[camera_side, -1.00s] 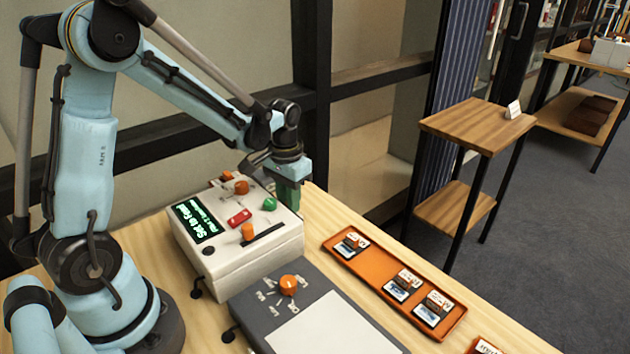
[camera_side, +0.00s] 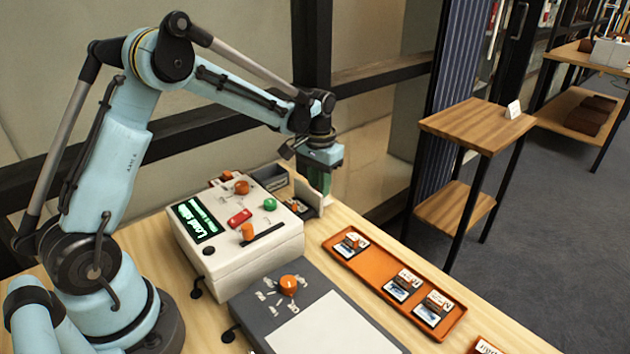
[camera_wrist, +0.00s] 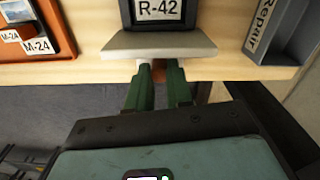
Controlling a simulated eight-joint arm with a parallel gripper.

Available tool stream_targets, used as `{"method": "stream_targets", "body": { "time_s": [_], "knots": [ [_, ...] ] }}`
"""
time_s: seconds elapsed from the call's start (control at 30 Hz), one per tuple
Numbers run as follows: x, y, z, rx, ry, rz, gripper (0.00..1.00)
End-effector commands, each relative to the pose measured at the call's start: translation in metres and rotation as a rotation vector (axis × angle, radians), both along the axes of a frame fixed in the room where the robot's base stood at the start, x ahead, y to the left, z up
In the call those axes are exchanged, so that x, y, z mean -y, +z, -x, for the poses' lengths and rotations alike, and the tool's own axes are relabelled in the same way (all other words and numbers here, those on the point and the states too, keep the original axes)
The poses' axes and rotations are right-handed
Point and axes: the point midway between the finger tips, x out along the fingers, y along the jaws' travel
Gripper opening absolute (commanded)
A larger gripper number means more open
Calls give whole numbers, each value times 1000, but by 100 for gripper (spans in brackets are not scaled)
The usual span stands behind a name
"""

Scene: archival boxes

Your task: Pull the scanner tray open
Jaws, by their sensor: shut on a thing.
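The scanner (camera_side: 238,245) is a white box with a lit screen, orange knobs, and red and green buttons. My gripper (camera_side: 319,182) is at the tray's outer end. In the wrist view its green fingers (camera_wrist: 159,85) are shut on a brown handle (camera_wrist: 159,70), mostly hidden between them.
An orange tray (camera_side: 361,268) with several slides lies right of the scanner. A grey bin (camera_side: 270,178) stands behind the scanner; the wrist view shows a grey bin labelled Repair (camera_wrist: 271,35). A grey pad with a knob (camera_side: 262,302) is in front. The table edge is close beneath my gripper.

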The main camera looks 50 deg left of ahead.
Motion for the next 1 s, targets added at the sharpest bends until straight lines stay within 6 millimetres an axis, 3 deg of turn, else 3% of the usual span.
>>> {"method": "stream_targets", "body": {
  "time_s": [0.3,0.33,0.5,0.83,1.0],
  "knots": [
    [0,1,-2,0,1,-1,0],
    [0,1,-2,0,1,-1,23],
    [0,0,-1,0,1,0,46],
    [0,3,-1,0,0,0,46],
    [0,23,-1,0,0,0,46]
  ]
}}
